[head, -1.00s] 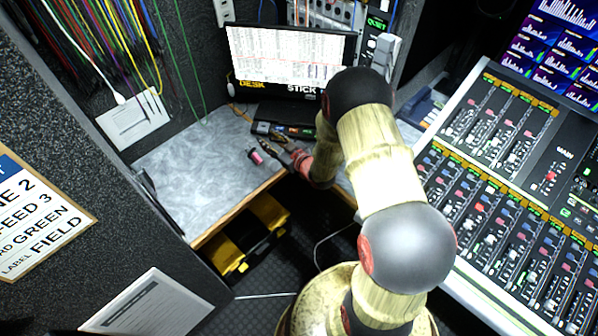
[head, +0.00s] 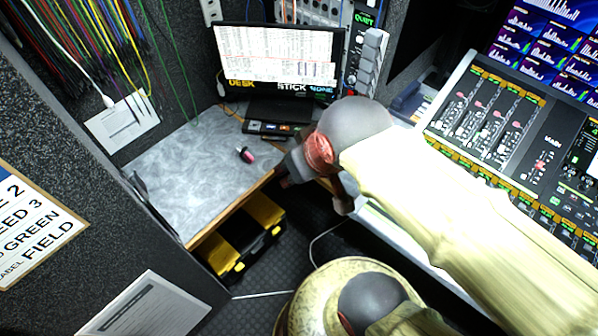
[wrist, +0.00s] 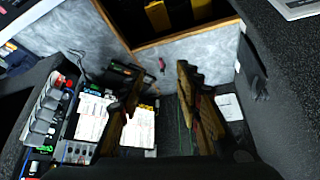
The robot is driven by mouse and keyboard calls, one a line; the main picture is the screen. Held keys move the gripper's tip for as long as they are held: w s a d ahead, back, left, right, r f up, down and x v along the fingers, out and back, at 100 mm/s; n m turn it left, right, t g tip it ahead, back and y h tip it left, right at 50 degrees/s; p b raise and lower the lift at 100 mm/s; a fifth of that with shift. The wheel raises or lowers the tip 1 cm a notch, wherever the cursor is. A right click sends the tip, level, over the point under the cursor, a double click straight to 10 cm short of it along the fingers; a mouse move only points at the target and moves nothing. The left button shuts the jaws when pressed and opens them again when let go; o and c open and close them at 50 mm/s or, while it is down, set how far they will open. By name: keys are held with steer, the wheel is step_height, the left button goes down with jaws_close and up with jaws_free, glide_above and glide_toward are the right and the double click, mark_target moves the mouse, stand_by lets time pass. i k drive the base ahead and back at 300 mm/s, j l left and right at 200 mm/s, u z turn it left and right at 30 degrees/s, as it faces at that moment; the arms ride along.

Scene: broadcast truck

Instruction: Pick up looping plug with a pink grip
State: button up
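The plug with a pink grip (head: 245,154) is a small pink and black piece lying on the grey desk top (head: 185,165), left of my gripper in the head view. In the wrist view the pink plug (wrist: 162,65) shows beyond the gap between the fingertips, near the desk edge. My gripper (wrist: 158,78) is open and empty, its two fingers spread wide and apart from the plug. In the head view my arm's end is at the desk's front right edge, and its fingers are hard to make out there.
A monitor (head: 277,60) and a dark device (head: 270,130) stand at the desk's back. A yellow and black case (head: 262,212) sits below the desk. The mixing console (head: 500,130) is on the right, and a patch panel with coloured cables hangs at the back left. The desk left of the plug is clear.

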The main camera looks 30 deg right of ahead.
mark_target(244, 153)
steer(key=j+z, duration=0.2)
steer(key=z, duration=1.7)
steer(key=k+j+z, duration=0.15)
steer(key=j, duration=0.3)
steer(key=k+j+z, duration=0.2)
steer(key=k+j, duration=0.2)
steer(key=j, duration=0.35)
